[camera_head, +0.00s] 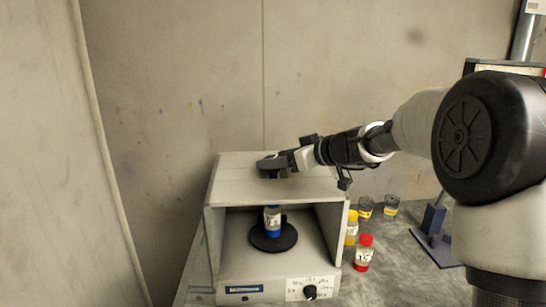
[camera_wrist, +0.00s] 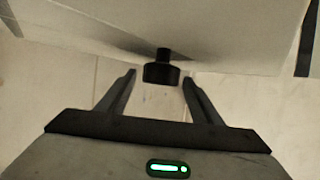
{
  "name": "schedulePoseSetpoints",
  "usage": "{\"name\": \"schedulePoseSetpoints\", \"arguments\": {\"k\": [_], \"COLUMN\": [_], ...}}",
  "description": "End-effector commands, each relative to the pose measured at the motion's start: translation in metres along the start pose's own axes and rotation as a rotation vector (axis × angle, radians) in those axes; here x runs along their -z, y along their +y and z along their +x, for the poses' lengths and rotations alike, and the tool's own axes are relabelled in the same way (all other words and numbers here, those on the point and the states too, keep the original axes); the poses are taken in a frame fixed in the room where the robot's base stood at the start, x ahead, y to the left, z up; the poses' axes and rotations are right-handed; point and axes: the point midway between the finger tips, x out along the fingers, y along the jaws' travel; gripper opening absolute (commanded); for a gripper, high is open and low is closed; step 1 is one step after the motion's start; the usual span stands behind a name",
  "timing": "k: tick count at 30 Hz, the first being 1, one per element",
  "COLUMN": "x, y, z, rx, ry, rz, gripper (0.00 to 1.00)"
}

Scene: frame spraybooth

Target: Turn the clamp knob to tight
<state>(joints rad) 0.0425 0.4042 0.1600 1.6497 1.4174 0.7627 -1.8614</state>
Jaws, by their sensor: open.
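A black knob on a short stem (camera_wrist: 161,75), which looks like the clamp knob, shows in the wrist view against the pale booth surface. It stands between the two fingers of my gripper (camera_wrist: 159,88), with a visible gap on each side. The fingers are open and hold nothing. In the head view my gripper (camera_head: 276,164) is at the top of the grey booth (camera_head: 235,171), reaching in from the right. There the knob is hard to tell apart from the dark fingers. No tight marking for it can be read.
A bottle with a blue base (camera_head: 272,220) stands on a black turntable (camera_head: 262,240) inside the booth. A black dial (camera_head: 310,291) is on its front panel. Yellow (camera_head: 351,228) and red-capped (camera_head: 363,254) bottles and two jars (camera_head: 366,208) stand to the right.

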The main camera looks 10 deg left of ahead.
Motion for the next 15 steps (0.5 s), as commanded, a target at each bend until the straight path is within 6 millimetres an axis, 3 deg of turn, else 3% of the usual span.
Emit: {"name": "schedulePoseSetpoints", "arguments": {"k": [6,14,15], "x": [0.0,0.0,0.0], "y": [0.0,0.0,0.0], "z": [0.017,0.018,0.018], "rx": [0.0,-0.001,-0.001], "ry": [0.0,0.0,0.0], "rz": [0.001,0.001,0.001], "gripper": [0.6,0.6,0.56]}}
